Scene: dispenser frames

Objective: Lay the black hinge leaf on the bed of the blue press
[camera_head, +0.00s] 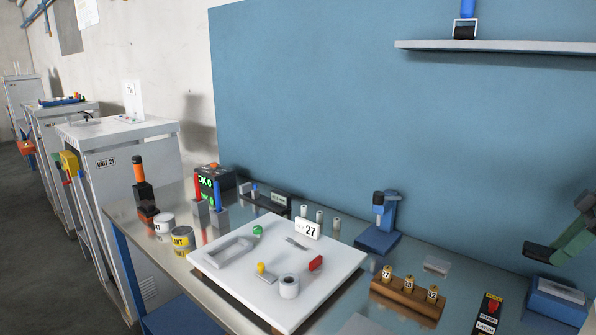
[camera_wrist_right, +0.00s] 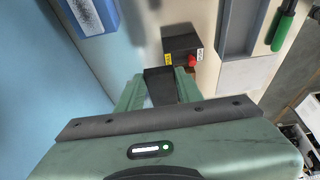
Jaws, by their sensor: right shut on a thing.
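The blue press (camera_head: 377,241) stands at the back of the steel table, against the blue wall panel. It has a flat blue base and an upright column with a dark head; I see nothing lying on its base. My right gripper (camera_head: 556,252) is at the right edge of the head view, well right of the press and above the table. It is shut on the black hinge leaf (camera_head: 538,252), which sticks out to the left. In the right wrist view the dark leaf (camera_wrist_right: 160,86) sits between the green fingers. My left gripper is not in view.
A blue block (camera_head: 555,302) stands below my right gripper. A wooden holder (camera_head: 408,295) with numbered pieces and a black labelled strip (camera_head: 487,315) lie in front. A white board (camera_head: 225,285) with several small parts fills the middle. A shelf (camera_head: 500,46) hangs above.

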